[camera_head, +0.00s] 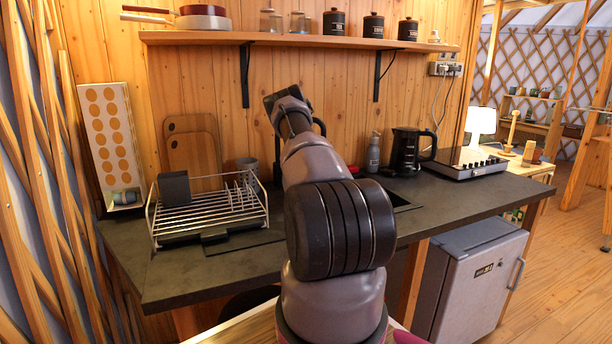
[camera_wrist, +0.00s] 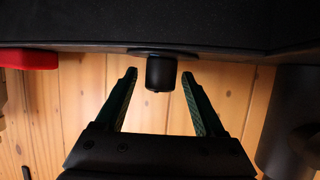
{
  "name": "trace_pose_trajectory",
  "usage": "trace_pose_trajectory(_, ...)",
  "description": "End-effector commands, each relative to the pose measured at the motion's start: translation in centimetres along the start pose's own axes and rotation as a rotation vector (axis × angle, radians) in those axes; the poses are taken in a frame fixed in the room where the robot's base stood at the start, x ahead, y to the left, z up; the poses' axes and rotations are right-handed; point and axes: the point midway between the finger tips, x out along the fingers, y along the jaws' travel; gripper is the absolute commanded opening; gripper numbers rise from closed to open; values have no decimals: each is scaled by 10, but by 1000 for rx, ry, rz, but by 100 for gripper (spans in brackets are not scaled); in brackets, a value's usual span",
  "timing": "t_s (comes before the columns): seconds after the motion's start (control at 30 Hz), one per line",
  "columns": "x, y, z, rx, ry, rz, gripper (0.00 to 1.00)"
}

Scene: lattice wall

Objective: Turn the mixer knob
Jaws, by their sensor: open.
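In the wrist view a short black round knob (camera_wrist: 161,75) sticks out from the edge of a dark body (camera_wrist: 165,22). My gripper (camera_wrist: 159,76) is open, with one green-and-black finger on each side of the knob. The fingertips reach about level with the knob, and a gap shows on both sides. I cannot tell how far the fingers are from it in depth. In the head view my arm stands in front of the counter and covers its middle. The knob and my fingers cannot be made out there.
The dark counter (camera_head: 222,262) holds a dish rack (camera_head: 210,212) left of my arm. A grey bottle (camera_head: 373,155), a black kettle (camera_head: 407,152) and a hob (camera_head: 465,163) stand to its right. A shelf (camera_head: 330,41) runs above. The wrist view shows a red block (camera_wrist: 28,59) at left.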

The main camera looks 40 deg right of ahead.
Motion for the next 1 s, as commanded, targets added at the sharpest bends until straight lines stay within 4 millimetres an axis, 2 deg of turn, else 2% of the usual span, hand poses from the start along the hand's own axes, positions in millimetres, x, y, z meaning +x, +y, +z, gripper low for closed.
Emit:
trace_pose_trajectory(0.03,0,0,0,0,0,0,67)
trace_pose_trajectory(0.17,0,0,0,0,0,0,17)
trace_pose_trajectory(0.2,0,0,0,0,0,0,2)
trace_pose_trajectory(0.57,0,2,0,-15,0,-37,0)
trace_pose_trajectory(1.0,0,4,0,-133,2,-324,0)
